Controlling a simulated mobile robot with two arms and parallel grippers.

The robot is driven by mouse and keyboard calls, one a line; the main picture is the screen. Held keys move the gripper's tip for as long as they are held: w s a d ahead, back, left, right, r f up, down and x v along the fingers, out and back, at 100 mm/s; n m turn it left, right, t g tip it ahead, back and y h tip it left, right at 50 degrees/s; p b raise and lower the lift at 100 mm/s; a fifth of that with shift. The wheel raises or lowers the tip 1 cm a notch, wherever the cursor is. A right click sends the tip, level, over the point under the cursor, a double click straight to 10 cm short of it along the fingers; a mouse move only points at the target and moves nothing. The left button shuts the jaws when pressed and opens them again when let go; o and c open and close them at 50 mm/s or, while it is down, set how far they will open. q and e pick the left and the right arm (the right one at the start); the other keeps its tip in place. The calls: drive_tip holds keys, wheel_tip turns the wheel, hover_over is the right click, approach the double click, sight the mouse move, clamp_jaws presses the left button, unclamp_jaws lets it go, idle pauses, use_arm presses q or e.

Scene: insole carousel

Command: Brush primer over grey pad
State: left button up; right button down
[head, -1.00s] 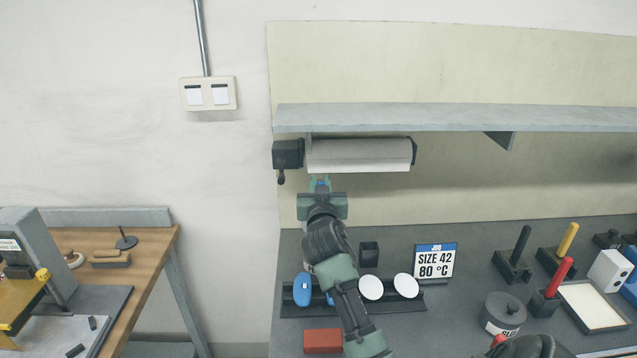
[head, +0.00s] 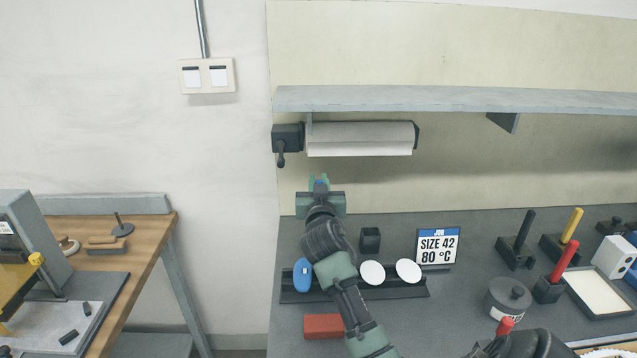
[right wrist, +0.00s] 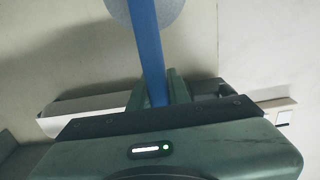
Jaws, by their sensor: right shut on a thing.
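My right gripper (head: 319,183) is shut on a narrow blue handle (right wrist: 148,50), raised in front of the back wall below the paper roll. The right wrist view shows the handle running up between the fingers (right wrist: 157,92). A pale grey round piece (right wrist: 150,8) shows at its far end, cut off by the picture's edge. I cannot tell whether this is the grey pad. A grey lidded pot (head: 508,298) stands on the bench at the right. Black (head: 523,232), yellow (head: 571,226) and red (head: 565,262) handles stand upright in dark holders. My left gripper is not in view.
A black rack (head: 400,287) holds a blue oval (head: 302,275) and white discs (head: 372,272). A red block (head: 322,326), a sign (head: 437,246) and a white-filled tray (head: 597,293) are on the bench. A shelf (head: 420,99) and paper roll (head: 360,139) are above my gripper.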

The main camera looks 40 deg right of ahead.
drive_tip(key=shift+f+b, duration=0.5)
drive_tip(key=shift+f, duration=0.1)
idle(0.9)
drive_tip(key=shift+r, duration=0.1)
wheel_tip(320, 180, up, 7)
drive_tip(key=p, duration=0.6)
idle(1.0)
